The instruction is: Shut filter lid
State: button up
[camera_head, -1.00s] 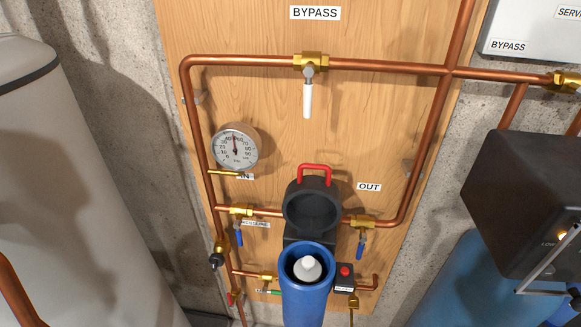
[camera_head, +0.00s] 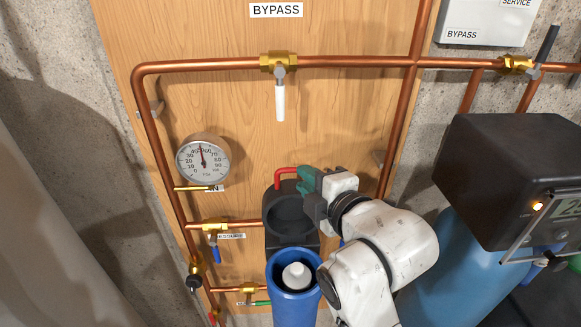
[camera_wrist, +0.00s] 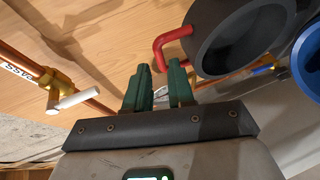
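The black filter lid (camera_head: 270,236) stands raised on its hinge, its round hollow facing out, above the blue filter housing (camera_head: 292,305). The housing is open, with a white cartridge (camera_head: 297,274) inside. The red lid handle (camera_head: 285,172) is on the lid's top edge; its right part is hidden by my gripper (camera_head: 304,182). In the wrist view, my gripper (camera_wrist: 160,70) has its green fingers apart. The handle's outer bar (camera_wrist: 158,54) lies at the gap between the fingertips; contact cannot be told. The lid (camera_wrist: 238,38) also shows there.
Copper pipes (camera_head: 215,62) frame the wood panel. A pressure gauge (camera_head: 203,160) is left of the lid. The bypass valve's white lever (camera_head: 280,103) hangs above it. A black control box (camera_head: 510,190) stands at right.

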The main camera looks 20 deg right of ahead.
jog(key=x, duration=0.6)
jog(key=shift+p, duration=0.4)
jog(key=shift+f, duration=0.1)
grip_shut()
